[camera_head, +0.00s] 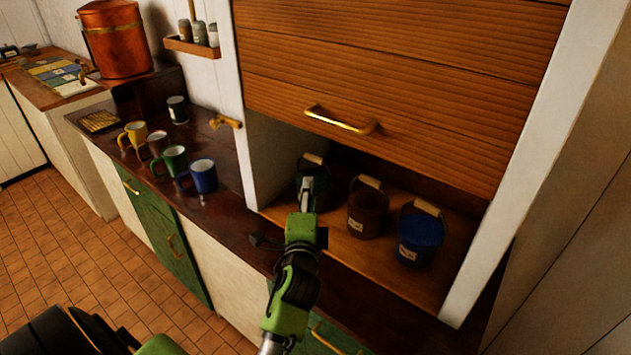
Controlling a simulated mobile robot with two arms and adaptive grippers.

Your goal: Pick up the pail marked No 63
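Three pails with pale wooden grips and small white labels stand in the open cupboard in the head view: a dark green pail (322,191) at left, a brown pail (367,212) in the middle and a blue pail (420,238) at right. The label numbers are too small to read, so I cannot tell which is No 63. My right gripper (307,192) is in front of the green pail and hides part of it. Its fingers show nearly edge-on, so open or shut is unclear, as is any contact. My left gripper is not in view.
The half-raised wooden shutter (390,90) with a brass handle (341,120) hangs above the pails. White posts flank the opening. Several mugs, including a blue mug (203,176), stand on the counter at left. A copper pot (117,40) stands farther back.

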